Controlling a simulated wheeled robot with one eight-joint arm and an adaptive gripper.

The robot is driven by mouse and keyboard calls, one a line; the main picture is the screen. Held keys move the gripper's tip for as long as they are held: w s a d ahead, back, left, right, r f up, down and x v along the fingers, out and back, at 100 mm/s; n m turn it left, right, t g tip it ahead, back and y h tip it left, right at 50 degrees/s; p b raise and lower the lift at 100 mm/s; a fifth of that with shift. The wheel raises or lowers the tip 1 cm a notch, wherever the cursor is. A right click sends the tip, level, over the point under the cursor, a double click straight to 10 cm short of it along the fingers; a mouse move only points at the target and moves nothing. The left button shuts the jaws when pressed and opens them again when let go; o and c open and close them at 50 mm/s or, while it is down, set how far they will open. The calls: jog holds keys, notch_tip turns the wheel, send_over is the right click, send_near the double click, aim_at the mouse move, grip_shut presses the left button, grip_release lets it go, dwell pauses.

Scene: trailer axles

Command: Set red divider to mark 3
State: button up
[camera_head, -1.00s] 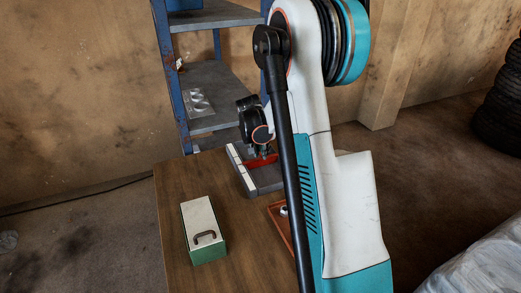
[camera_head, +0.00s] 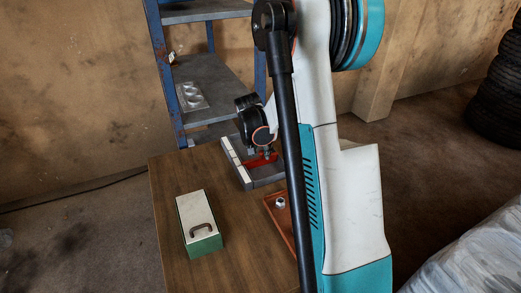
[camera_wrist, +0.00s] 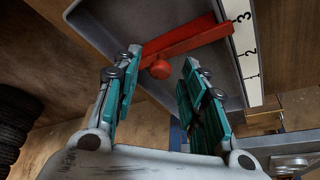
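The red divider (camera_wrist: 185,40) lies across a grey tray (camera_wrist: 100,22) in the wrist view, with a round red knob (camera_wrist: 160,69) on its near side. A white scale strip (camera_wrist: 240,38) with marks 1, 2 and 3 runs along the tray's edge. The divider's end meets the strip between 3 and 2, close to the 3. My gripper (camera_wrist: 160,62) is open, its teal fingers on either side of the knob with gaps showing. In the head view the divider (camera_head: 262,161) and the tray (camera_head: 268,181) are partly hidden by my arm.
An orange tray (camera_head: 283,228) holding a small metal part (camera_head: 280,203) lies near my arm. A blue-framed shelf (camera_head: 210,80) stands behind.

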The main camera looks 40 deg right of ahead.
jog(key=v, duration=1.2)
jog(key=shift+d, duration=0.1)
